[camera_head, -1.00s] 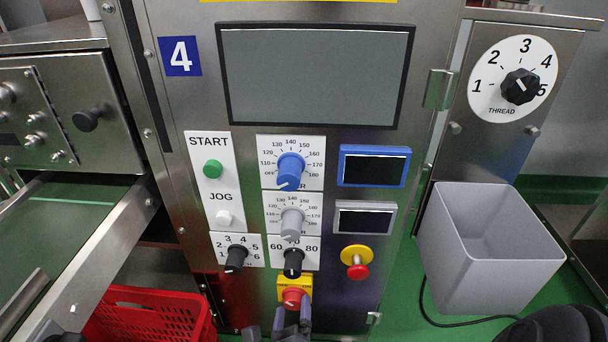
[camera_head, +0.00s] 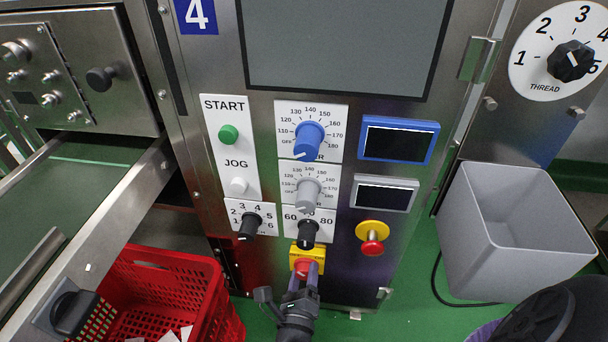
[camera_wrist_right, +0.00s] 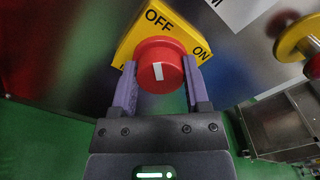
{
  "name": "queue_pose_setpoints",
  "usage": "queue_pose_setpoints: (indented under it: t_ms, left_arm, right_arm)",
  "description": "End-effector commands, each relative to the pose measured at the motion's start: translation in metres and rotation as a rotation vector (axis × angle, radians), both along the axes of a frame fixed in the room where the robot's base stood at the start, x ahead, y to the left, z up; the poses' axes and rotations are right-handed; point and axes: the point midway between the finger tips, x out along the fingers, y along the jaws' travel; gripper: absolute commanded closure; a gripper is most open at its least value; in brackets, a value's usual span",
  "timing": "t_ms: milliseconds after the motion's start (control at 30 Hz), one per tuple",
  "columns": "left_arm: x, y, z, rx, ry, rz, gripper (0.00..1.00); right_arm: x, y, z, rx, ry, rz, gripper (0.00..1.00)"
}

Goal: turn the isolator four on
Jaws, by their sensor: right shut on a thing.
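The isolator of machine 4 is a red round knob (camera_head: 301,266) on a yellow plate (camera_head: 293,255), low on the front panel marked with a blue 4 (camera_head: 196,14). In the right wrist view, the red knob (camera_wrist_right: 160,68) has a white mark pointing up towards OFF on the yellow plate (camera_wrist_right: 140,32); ON stands to the right. My right gripper (camera_head: 307,272) is shut on the knob, with its purple fingers on either side, as the right wrist view (camera_wrist_right: 158,85) shows. The gripper partly hides the knob in the head view. My left gripper is not in view.
Above the isolator are a black dial (camera_head: 308,234), a grey dial (camera_head: 308,194) and a blue dial (camera_head: 308,141). A red stop button (camera_head: 372,248) on yellow sits to the right. A red crate (camera_head: 165,262) and a grey bin (camera_head: 520,270) flank the panel on the floor.

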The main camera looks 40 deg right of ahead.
Motion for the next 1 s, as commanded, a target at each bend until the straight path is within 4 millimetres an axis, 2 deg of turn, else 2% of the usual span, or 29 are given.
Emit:
queue_pose_setpoints:
  t_ms: [367,1000]
  left_arm:
    - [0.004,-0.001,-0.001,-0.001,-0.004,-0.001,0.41]
    - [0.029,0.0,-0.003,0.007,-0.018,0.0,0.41]
  right_arm:
    - [0.0,0.0,-0.001,0.063,-0.073,0.001,0.99]
    - [-0.002,-0.001,-0.001,0.44,-0.513,0.0,0.99]
